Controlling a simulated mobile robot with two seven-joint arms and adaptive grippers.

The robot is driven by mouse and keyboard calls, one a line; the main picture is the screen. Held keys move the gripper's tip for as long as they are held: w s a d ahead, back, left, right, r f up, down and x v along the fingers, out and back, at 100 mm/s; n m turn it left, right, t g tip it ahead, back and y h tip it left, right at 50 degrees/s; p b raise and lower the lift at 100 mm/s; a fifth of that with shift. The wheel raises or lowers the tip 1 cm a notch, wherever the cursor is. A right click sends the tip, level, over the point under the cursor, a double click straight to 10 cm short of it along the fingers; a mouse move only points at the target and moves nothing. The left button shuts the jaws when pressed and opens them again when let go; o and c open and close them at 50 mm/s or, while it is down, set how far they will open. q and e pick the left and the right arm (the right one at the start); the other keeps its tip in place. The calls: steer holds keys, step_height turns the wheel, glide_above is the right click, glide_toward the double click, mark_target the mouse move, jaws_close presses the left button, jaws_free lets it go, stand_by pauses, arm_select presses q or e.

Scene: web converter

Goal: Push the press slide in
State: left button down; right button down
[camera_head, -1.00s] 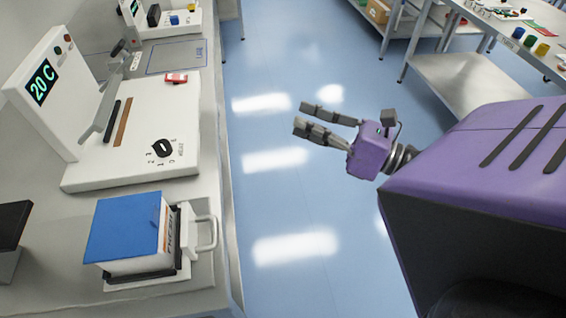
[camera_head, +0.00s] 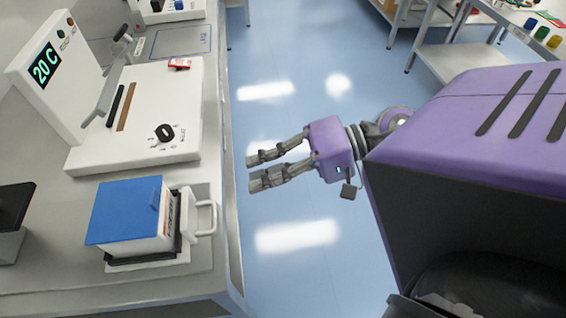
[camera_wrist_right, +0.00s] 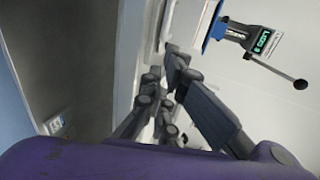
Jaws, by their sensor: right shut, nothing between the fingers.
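The press (camera_head: 130,218) is a white block with a blue top at the front of the left bench. I take the white carriage with a loop handle (camera_head: 205,217) on its right side for the slide; it protrudes toward the bench edge. A dark base lies under the block. My right gripper (camera_head: 254,172) is shut and empty, its fingers pointing left, above the floor just right of the bench edge. It is apart from the handle, farther up the picture. Its fingers also show in the right wrist view (camera_wrist_right: 168,95). My left gripper is not in view.
A white machine (camera_head: 140,140) with a dial, a lever and a 20 C display stands behind the press. A red item (camera_head: 179,64) lies near its far edge. A dark stand (camera_head: 12,210) is at the far left. The blue floor aisle (camera_head: 300,280) is clear.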

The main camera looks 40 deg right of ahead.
steer(key=p, duration=0.3)
glide_toward(179, 195)
steer(key=shift+w+a+f, duration=0.85)
steer(key=shift+w+a, duration=0.25)
steer(key=shift+w, duration=0.05)
steer(key=shift+f, duration=0.1)
steer(key=shift+w+a, duration=0.3)
steer(key=shift+a, duration=0.25)
steer(key=w+a, duration=0.3)
steer(key=a, duration=0.1)
steer(key=w+a, duration=0.3)
steer(key=a, duration=0.1)
steer(key=w+a, duration=0.2)
steer(key=a, duration=0.2)
steer(key=shift+w+a+b, duration=0.35)
steer(key=shift+w+a, duration=0.35)
steer(key=shift+a, duration=0.15)
